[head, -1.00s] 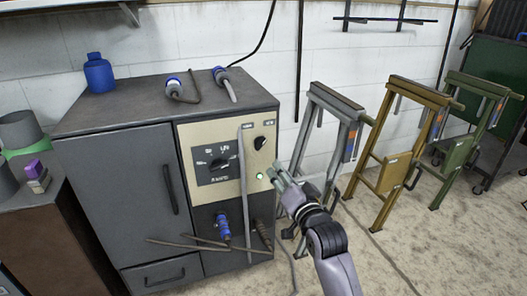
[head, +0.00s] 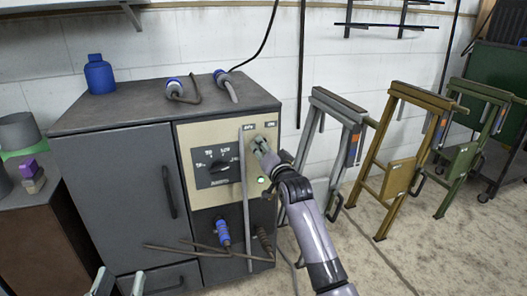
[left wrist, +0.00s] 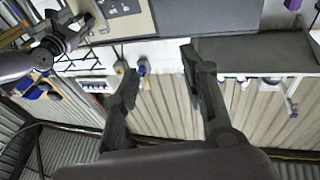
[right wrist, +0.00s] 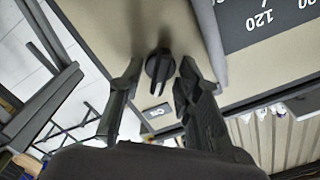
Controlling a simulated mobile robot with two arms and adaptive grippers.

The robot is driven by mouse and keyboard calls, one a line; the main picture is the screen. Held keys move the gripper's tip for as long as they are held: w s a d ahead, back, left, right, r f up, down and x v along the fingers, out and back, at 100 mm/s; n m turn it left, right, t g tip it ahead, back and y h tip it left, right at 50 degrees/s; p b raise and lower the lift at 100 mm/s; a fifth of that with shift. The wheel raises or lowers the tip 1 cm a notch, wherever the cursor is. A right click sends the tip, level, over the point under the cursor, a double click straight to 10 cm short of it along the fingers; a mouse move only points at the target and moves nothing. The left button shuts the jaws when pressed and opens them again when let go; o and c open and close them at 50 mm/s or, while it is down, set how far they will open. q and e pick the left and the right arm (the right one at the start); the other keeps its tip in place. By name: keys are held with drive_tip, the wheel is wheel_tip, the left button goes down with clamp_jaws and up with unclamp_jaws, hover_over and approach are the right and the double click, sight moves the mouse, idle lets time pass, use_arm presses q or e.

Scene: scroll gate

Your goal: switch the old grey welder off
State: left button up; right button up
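The old grey welder (head: 115,195) is a dark grey cabinet with a cream control panel (head: 190,135). The panel carries a large dial plate (head: 217,165), a lit green lamp (head: 262,181) and a small black rotary switch (right wrist: 159,66). My right gripper (head: 262,148) is at the switch and hides it in the head view. In the right wrist view its fingers (right wrist: 158,80) are spread on either side of the switch, with gaps visible. My left gripper (head: 118,280) is low in front of the cabinet, open and empty; it also shows in the left wrist view (left wrist: 157,70).
A blue bottle (head: 99,75) stands on top. Folding trestles (head: 335,150) stand close to the right.

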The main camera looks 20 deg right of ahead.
drive_tip(key=shift+w, duration=0.3)
clamp_jaws()
idle(0.3)
